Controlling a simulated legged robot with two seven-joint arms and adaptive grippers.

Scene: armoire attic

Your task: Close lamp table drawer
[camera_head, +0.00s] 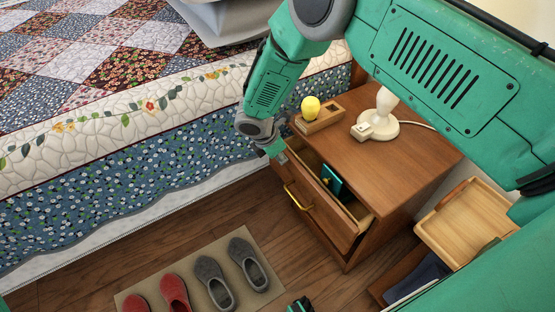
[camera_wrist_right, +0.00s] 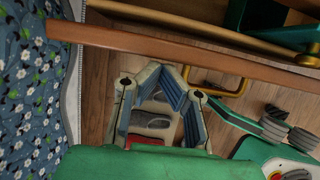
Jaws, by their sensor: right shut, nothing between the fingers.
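The lamp table (camera_head: 385,165) is brown wood, beside the bed. Its drawer (camera_head: 325,207) stands partly open, with a yellow handle (camera_head: 297,197) on its front. A dark teal box (camera_head: 332,182) lies inside. My right gripper (camera_head: 282,157) is shut and empty at the drawer front's far-left end; contact cannot be told. In the right wrist view its fingers (camera_wrist_right: 168,72) show below the drawer's front edge (camera_wrist_right: 190,46), with the handle (camera_wrist_right: 225,90) to their right. A teal and black tip (camera_head: 300,304) at the bottom edge looks like my left gripper; its jaws are unclear.
On the tabletop stand a white lamp base (camera_head: 382,122) and a wooden tray (camera_head: 318,124) with a yellow object (camera_head: 310,106). The bed (camera_head: 130,170) borders the left. Slippers lie on a mat (camera_head: 215,262) on the floor. A wooden tray (camera_head: 463,222) sits at right.

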